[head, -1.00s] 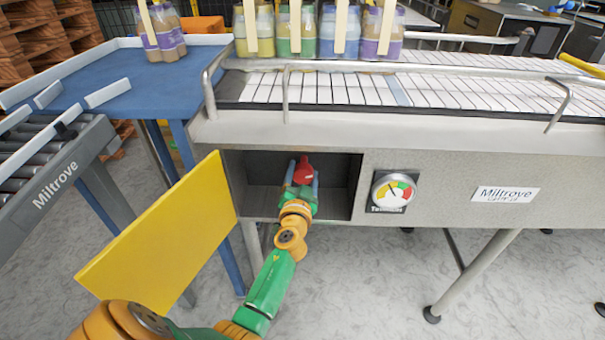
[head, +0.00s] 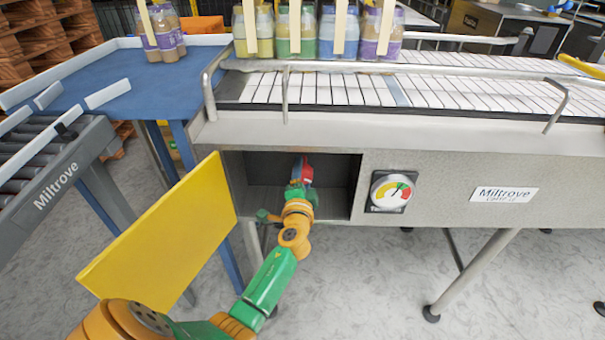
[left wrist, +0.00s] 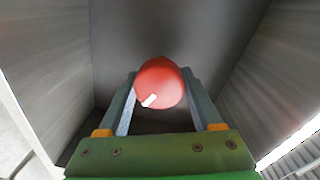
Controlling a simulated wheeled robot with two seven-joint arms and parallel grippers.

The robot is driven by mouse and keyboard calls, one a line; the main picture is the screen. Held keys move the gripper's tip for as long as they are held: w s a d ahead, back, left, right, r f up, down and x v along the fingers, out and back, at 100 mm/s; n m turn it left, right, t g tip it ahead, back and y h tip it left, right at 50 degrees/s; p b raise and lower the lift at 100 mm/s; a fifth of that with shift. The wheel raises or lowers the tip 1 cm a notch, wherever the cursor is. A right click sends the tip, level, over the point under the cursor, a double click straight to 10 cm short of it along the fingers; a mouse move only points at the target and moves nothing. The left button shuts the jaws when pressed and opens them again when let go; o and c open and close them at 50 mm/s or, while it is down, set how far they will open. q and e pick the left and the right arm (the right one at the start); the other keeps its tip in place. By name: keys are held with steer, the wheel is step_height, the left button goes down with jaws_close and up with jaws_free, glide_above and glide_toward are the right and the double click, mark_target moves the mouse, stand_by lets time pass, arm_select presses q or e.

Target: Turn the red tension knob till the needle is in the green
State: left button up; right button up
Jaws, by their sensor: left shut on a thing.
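The red tension knob (head: 301,172) is at the back of an open recess in the machine's front. In the left wrist view it is a round red knob (left wrist: 160,84) with a white mark pointing to the lower left. My left gripper (head: 302,183) reaches into the recess, its two fingers on either side of the knob and shut on it. The tension gauge (head: 391,191) is on the panel right of the recess, with coloured zones. Its needle appears to point up and right, toward the green zone; the exact spot is too small to tell.
A yellow door (head: 165,235) hangs open at the recess's left. The recess walls (left wrist: 50,50) stand close around the gripper. Above is a white slatted conveyor (head: 350,90) with bottle packs (head: 295,38). A blue table (head: 150,85) stands at the left.

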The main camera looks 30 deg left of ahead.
arm_select(q)
steer(key=shift+f+m, duration=0.15)
steer(key=shift+m, duration=0.15)
stand_by(0.4)
steer(key=o, duration=1.3)
steer(key=shift+o, duration=0.2)
steer(key=v, duration=0.7)
